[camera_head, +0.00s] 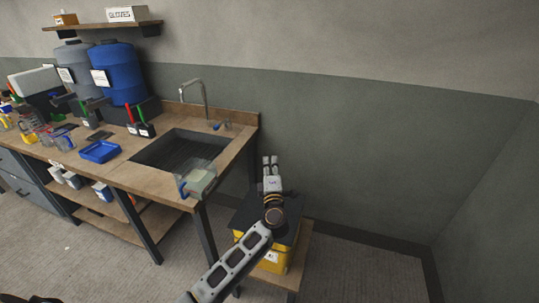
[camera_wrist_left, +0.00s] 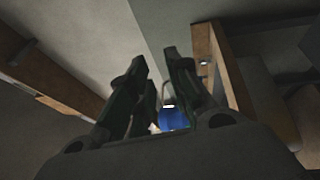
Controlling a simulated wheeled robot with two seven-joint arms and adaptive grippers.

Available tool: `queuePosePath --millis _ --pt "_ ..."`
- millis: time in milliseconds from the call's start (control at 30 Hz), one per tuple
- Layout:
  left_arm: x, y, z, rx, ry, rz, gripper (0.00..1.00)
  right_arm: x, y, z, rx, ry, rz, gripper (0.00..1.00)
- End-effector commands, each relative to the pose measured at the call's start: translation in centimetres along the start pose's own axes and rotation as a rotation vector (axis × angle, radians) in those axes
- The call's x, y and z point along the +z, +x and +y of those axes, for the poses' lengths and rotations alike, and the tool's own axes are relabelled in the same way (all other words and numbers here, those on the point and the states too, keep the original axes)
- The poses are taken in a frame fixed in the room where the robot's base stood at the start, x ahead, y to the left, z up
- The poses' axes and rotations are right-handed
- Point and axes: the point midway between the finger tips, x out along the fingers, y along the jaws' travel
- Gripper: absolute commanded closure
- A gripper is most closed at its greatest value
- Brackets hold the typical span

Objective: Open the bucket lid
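The yellow bucket (camera_head: 285,257) stands low beside the end of the workbench in the head view. Its dark lid (camera_head: 250,214) covers the top and appears shut. My left arm and gripper hide part of the lid and of the bucket's front. My left gripper (camera_head: 270,162) appears above the lid's back edge, its fingers pointing away toward the wall. In the left wrist view its two fingers (camera_wrist_left: 158,75) are apart with nothing held between them. Neither the bucket nor its lid can be made out in the wrist view. My right gripper is not in view.
The workbench (camera_head: 158,181) with a sink (camera_head: 178,150) and tap is left of the bucket. A clear container (camera_head: 198,178) stands at its near corner. The wall (camera_head: 340,150) is close behind. The bucket rests on a low wooden stand (camera_head: 303,255). Floor to the right is clear.

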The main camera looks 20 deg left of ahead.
Motion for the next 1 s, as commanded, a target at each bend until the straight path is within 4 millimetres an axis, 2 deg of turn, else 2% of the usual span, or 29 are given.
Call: queuePosePath --millis 500,700,1000 --pt "0.0 -5.0 -0.1 -0.001 0.001 -0.001 0.81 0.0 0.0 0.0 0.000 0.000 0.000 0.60" --pt "0.0 -5.8 0.0 0.000 0.000 0.000 0.81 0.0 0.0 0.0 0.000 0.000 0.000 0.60" --pt "0.0 -5.9 0.0 0.000 0.000 0.000 0.81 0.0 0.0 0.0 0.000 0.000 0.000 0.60"
